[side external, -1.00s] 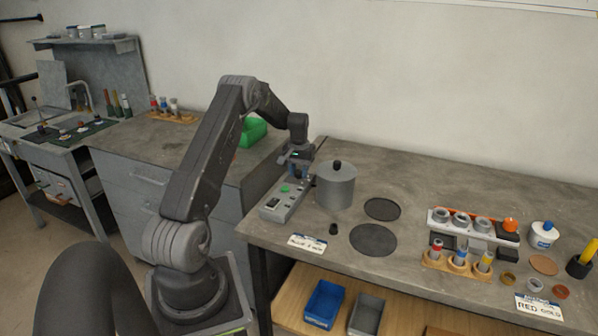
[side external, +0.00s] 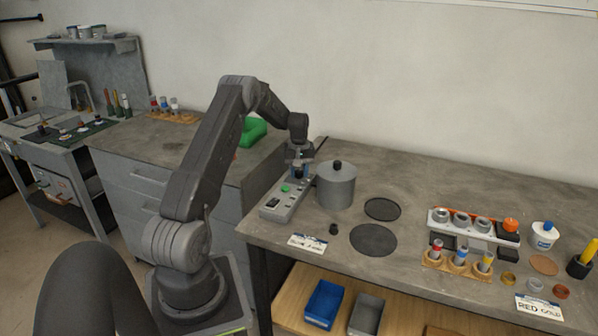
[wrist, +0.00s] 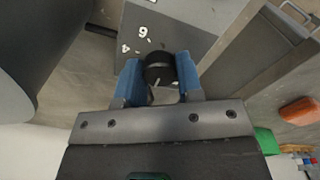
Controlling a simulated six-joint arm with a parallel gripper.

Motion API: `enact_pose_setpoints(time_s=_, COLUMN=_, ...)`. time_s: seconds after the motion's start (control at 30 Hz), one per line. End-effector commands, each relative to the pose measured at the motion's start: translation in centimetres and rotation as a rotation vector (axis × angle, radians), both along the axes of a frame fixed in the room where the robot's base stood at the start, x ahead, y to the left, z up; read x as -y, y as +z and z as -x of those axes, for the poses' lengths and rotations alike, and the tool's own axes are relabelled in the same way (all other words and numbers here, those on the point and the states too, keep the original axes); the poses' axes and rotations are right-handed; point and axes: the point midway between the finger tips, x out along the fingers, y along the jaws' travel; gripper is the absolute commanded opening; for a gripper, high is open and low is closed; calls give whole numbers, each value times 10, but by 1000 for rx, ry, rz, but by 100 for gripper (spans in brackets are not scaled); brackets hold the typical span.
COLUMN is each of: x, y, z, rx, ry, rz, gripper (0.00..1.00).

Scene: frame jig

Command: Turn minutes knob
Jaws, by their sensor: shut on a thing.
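The minutes knob (wrist: 159,68) is a round black knob with a pale pointer line. It stands on a grey control panel (wrist: 150,22) with white numerals beside it, seen in the wrist view. My gripper (wrist: 159,80) has its two blue fingers shut on the knob, one on each side. In the side view, my gripper (side external: 299,171) is low over the far end of the grey control box (side external: 283,205). The knob is mostly hidden there by the fingers.
A grey lidded pot (side external: 336,188) stands close to the right of the box. Two dark round plates (side external: 374,240) lie farther right, with a small black piece (side external: 333,229) near the front edge. A green bin (side external: 252,130) is behind my arm.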

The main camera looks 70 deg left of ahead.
Motion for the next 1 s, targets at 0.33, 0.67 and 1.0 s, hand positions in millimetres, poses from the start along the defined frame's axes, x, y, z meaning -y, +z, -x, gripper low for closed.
enact_pose_setpoints(time_s=0.33, x=-1, y=0, z=0, rx=2, ry=3, rz=-1, gripper=40)
enact_pose_setpoints(time_s=0.67, x=0, y=0, z=0, rx=1, ry=1, rz=0, gripper=59)
enact_pose_setpoints(time_s=1.0, x=-1, y=26, z=0, rx=3, ry=0, rz=-3, gripper=59)
